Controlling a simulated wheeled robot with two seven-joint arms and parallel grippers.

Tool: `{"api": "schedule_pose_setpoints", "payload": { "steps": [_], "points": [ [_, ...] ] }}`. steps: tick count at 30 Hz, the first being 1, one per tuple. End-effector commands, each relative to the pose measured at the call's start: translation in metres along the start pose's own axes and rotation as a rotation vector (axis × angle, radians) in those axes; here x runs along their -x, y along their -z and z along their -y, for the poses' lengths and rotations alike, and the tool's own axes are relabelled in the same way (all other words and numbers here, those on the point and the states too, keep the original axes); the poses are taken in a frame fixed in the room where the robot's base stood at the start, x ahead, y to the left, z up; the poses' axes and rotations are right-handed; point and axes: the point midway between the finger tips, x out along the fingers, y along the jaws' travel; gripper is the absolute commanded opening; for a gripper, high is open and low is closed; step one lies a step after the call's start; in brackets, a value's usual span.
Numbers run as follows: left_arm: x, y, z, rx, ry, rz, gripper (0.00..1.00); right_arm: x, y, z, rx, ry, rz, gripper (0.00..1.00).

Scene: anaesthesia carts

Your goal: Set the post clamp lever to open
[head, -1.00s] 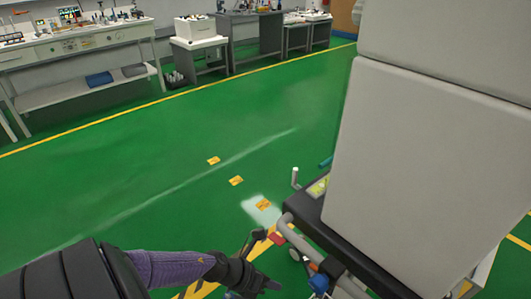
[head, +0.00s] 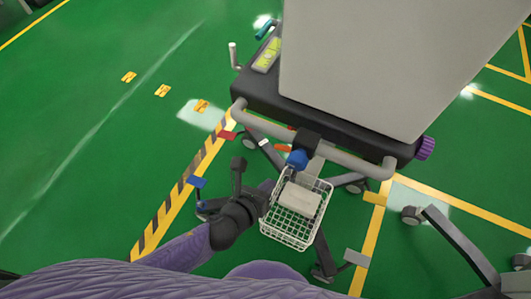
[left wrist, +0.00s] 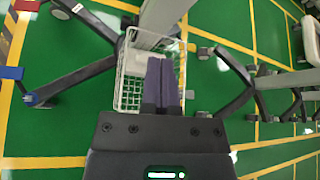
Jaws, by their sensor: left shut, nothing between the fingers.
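The post clamp (head: 308,142) is a dark block at the middle of the cart's grey front handle, above the basket. A blue knob-like part (head: 297,158) and a small orange-red part (head: 284,148) show beside it. I cannot tell for certain which is the lever, or its setting. My left gripper (head: 268,186) is below and left of the clamp, beside the wire basket, apart from the blue part. In the left wrist view its purple-grey fingers (left wrist: 161,72) are together and empty, in front of the basket. My right gripper is not in view.
The white wire basket (head: 290,238) holds a pale box (head: 299,200) and hangs below the handle (head: 345,158). The large grey cart body (head: 370,60) stands above. Dark wheeled legs spread beneath. Green floor (head: 90,130) is open at left.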

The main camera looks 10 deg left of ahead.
Motion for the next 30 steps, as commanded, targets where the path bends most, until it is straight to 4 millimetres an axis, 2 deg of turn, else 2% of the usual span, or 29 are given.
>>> {"api": "schedule_pose_setpoints", "payload": {
  "steps": [12,15,18,22,30],
  "points": [
    [-0.092,0.006,-0.003,0.002,0.000,-0.003,0.00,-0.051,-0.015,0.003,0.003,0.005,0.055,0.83],
    [-0.080,-0.021,-0.001,-0.003,0.000,0.003,0.00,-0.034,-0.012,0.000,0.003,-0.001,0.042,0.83],
    [-0.076,-0.032,-0.001,-0.001,0.000,0.002,0.00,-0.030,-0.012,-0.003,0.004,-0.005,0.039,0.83],
    [-0.074,-0.038,-0.001,0.000,0.000,0.001,0.00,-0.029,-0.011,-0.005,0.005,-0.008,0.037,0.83],
    [-0.074,-0.037,-0.001,0.001,0.000,-0.001,0.00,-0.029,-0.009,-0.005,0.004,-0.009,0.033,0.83]
  ]
}}
